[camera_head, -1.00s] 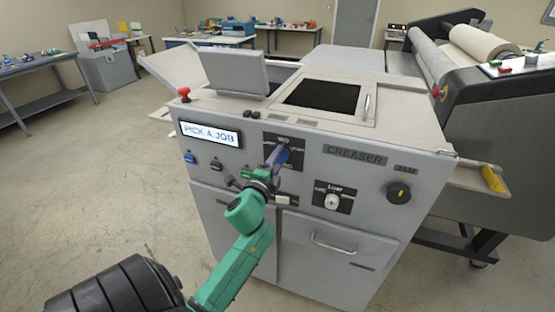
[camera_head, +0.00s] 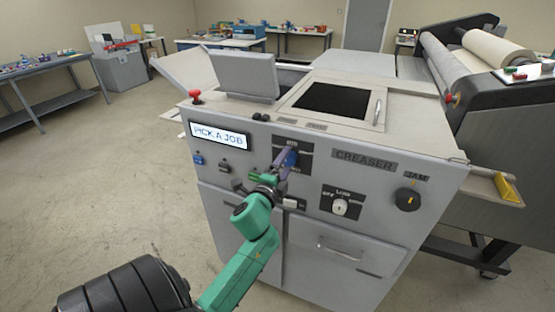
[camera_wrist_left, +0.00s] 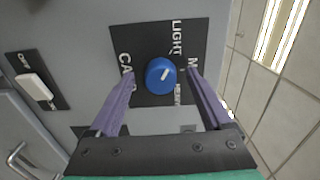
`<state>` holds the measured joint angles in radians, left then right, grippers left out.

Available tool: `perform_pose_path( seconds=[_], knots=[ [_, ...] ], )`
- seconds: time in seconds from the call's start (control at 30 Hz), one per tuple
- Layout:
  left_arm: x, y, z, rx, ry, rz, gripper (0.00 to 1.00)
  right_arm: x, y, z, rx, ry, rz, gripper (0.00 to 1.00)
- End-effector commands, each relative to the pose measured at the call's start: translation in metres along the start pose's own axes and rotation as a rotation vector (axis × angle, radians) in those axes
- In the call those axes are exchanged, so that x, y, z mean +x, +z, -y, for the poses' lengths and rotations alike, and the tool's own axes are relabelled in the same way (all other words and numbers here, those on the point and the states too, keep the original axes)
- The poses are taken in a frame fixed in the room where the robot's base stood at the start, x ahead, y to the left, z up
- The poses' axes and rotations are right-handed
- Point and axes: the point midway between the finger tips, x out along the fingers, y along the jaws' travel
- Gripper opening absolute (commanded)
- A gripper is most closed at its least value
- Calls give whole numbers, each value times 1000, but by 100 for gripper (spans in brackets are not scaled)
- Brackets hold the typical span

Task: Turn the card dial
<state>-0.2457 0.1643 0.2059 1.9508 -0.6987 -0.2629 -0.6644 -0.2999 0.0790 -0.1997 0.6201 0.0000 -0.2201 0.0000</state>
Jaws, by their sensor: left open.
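The card dial is a round blue knob (camera_wrist_left: 160,76) with a white pointer mark, on a dark plate lettered LIGHT, CARD and HEAVY in the left wrist view. Its mark slants to the upper right there. In the head view the blue dial (camera_head: 291,157) is partly covered by my fingers. My left gripper (camera_wrist_left: 161,72) is open, with its purple fingers on either side of the knob and a gap showing on both sides. In the head view my left gripper (camera_head: 283,162) is at the creaser's front panel. My right gripper is not in view.
The grey creaser (camera_head: 365,160) carries a lit PICK A JOB display (camera_head: 219,135), a Loose/Off knob (camera_head: 340,207), a black JAM knob (camera_head: 407,199) and a red button (camera_head: 196,96). A roller machine (camera_head: 500,130) stands at right. The floor at left is clear.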

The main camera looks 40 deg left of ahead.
Motion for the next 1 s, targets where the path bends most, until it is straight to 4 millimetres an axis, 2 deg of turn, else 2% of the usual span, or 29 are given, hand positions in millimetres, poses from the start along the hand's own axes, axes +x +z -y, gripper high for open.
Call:
perform_pose_path(
  seconds=[0.17,0.4,0.5,0.67,1.0],
  knots=[
    [-38,0,-6,-1,5,1,83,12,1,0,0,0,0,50],
    [-107,1,-7,-2,6,3,83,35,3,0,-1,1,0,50],
    [-126,1,-6,-3,4,3,83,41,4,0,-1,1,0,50],
    [-138,0,-1,-1,1,1,83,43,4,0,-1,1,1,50],
    [-138,0,0,-1,0,1,83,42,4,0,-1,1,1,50]
  ],
)
